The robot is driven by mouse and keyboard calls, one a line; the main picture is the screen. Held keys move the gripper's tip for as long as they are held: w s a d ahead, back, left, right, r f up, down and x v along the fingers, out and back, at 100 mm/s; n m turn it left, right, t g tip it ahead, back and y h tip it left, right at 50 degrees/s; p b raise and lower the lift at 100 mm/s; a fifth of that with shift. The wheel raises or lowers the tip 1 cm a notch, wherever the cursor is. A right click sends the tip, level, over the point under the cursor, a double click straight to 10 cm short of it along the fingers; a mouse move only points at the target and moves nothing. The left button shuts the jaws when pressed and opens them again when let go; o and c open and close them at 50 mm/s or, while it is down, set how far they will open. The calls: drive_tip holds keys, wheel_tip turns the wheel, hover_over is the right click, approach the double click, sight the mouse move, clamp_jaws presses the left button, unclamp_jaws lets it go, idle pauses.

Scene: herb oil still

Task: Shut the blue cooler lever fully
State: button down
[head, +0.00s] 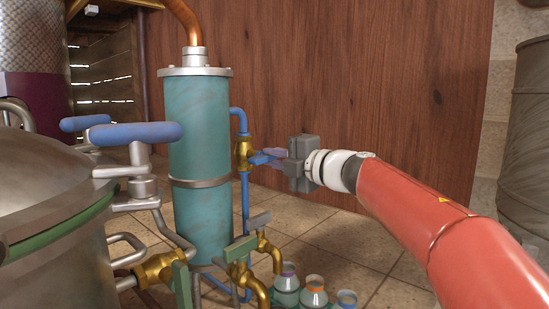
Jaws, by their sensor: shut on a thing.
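The teal cooler cylinder (198,130) stands upright in the middle left of the head view. A brass valve (243,153) sits on the blue pipe at its right side. The blue cooler lever (262,157) sticks out to the right from this valve, roughly level. My gripper (286,161) comes in from the right and is shut on the lever's outer end. The grey gripper body hides part of the lever's end, and the fingertips are small and hard to make out.
A large steel pot (50,190) with blue-handled clamps (136,133) stands at left. Brass taps (240,272) with green-grey handles are below the cooler, with several small bottles (314,292) nearby. A wooden wall (330,70) is behind; a grey barrel (525,150) stands at far right.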

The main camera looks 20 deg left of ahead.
drive_tip(key=shift+f+m, duration=0.15)
drive_tip(key=shift+m, duration=0.45)
drive_tip(key=c, duration=1.5)
unclamp_jaws()
drive_tip(key=shift+o, duration=0.2)
drive_tip(key=shift+d, duration=0.15)
drive_tip(key=b+v, duration=0.1)
drive_tip(key=v, duration=0.6)
drive_tip(key=shift+d, duration=0.3)
drive_tip(key=shift+s, duration=0.1)
